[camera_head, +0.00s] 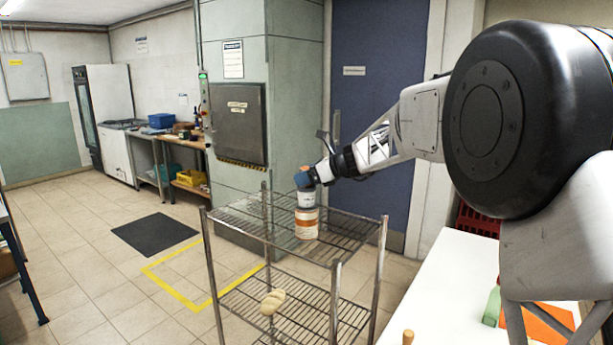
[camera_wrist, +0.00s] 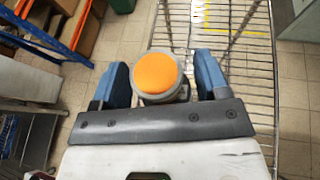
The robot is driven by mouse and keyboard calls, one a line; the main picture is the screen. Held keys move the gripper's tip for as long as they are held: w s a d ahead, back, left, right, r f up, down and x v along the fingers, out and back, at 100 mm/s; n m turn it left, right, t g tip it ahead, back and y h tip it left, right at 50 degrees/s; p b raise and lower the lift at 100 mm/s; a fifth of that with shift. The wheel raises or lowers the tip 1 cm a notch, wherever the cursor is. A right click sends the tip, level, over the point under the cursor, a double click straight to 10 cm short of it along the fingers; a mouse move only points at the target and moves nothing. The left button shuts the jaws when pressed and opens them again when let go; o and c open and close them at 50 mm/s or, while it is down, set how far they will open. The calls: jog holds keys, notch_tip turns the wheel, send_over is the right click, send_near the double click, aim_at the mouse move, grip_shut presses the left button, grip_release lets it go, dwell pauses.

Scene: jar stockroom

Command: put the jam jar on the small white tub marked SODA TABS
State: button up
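An orange-lidded jar (camera_wrist: 157,73), which I take to be the jam jar, sits between the two blue fingers of my gripper (camera_wrist: 167,80) in the wrist view. The fingers stand wide, with narrow gaps beside the jar. In the head view a blue finger of my gripper (camera_head: 304,180) hides most of the jar; a bit of orange shows above it. Directly below is a small white tub (camera_head: 306,199) with a dark label, too small to read. Whether the jar touches this tub is hidden. The white tub stands on a larger orange-and-white container (camera_head: 306,224).
The stack stands on the top shelf of a wire rack (camera_head: 343,255), otherwise bare. A pale lumpy item (camera_head: 272,302) lies on the lower shelf. A white table (camera_head: 450,285) with a green item and an orange item is at right. Rack posts rise at the corners.

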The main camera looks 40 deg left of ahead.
jog(key=shift+r, duration=0.15)
jog(key=v, duration=1.2)
dwell(0.8)
jog(key=shift+d, duration=0.2)
